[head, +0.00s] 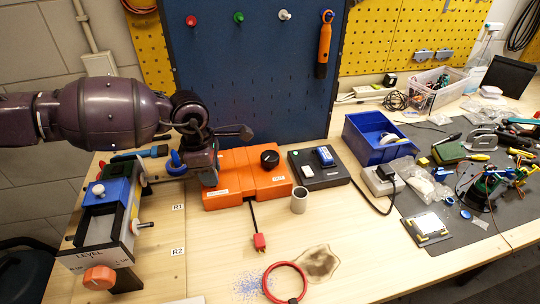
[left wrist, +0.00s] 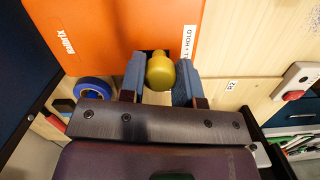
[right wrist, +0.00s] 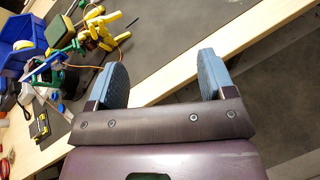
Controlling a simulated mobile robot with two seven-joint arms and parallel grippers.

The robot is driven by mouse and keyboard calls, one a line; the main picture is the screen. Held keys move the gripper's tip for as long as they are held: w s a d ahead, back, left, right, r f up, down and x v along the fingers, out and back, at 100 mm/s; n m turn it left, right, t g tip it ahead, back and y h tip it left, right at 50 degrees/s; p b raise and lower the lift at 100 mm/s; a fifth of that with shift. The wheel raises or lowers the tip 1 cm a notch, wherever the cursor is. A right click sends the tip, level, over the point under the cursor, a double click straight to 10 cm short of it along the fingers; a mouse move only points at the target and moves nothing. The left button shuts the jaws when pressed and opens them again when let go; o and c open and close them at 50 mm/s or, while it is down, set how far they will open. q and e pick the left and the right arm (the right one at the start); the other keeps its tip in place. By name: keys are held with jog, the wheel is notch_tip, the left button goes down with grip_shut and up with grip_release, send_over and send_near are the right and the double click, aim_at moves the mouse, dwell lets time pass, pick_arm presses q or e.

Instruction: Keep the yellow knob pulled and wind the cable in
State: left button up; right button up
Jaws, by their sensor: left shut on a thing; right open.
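The orange box (head: 245,178) sits on the bench. The yellow knob (left wrist: 161,72) is at its side by a label ending in "HOLD". My left gripper (left wrist: 161,82) is shut on the knob; in the head view the gripper (head: 208,176) is at the box's left end and hides the knob. A black cable (head: 254,216) with a red plug (head: 259,241) comes out of the box's front and lies on the bench. A round black knob (head: 269,158) is on the box's top right. My right gripper (right wrist: 163,78) is open and empty, absent from the head view.
A grey cup (head: 299,200) stands just right of the cable. A black box (head: 320,170) is right of the orange one. A red ring (head: 285,283) lies at the front. A levelling device (head: 105,225) is at left, a blue bin (head: 375,138) at right.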

jog(key=w+a+r+n+t+y, duration=0.1)
jog(key=w+a+r+n+y, duration=0.25)
jog(key=w+a+r, duration=0.7)
jog(key=w+a+f+n+y, duration=0.2)
jog(key=w+a+n+y, duration=0.15)
jog(key=w+a, duration=0.65)
jog(key=n+g+y, duration=0.7)
jog(key=n+g, duration=0.4)
jog(key=n, duration=0.2)
send_near(273, 155)
jog(key=x, duration=1)
jog(key=shift+a+f, duration=0.15)
jog(key=shift+a, duration=0.25)
